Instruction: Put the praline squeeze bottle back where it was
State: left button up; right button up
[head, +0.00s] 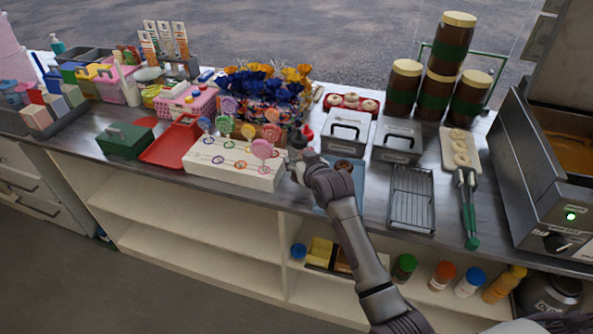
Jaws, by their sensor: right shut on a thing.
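My right gripper (299,164) reaches over the counter's front edge, just right of the white lollipop stand. It is shut on a small dark bottle with a red top (302,135), which I take for the praline squeeze bottle. My gripper hides its lower part, so I cannot tell whether it touches the counter. A blue mat (345,183) with a dark round sweet (343,165) lies right of the gripper, partly behind my arm. My left gripper is not in view.
The white lollipop stand (225,168) is close on the left. Grey lidded boxes (397,141) and a wire rack (411,198) stand to the right. Brown jars (405,88) are stacked behind. Several capped bottles, including a yellow one (504,285), stand on the shelf below.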

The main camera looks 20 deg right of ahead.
jog(key=shift+w+a+f, duration=0.15)
jog(key=shift+w+a, duration=0.05)
jog(key=shift+f, duration=0.35)
jog(key=shift+f+p, duration=0.3)
jog(key=shift+f, duration=1.35)
jog(key=shift+f, duration=0.1)
jog(key=o, duration=0.8)
jog(key=shift+f, duration=0.1)
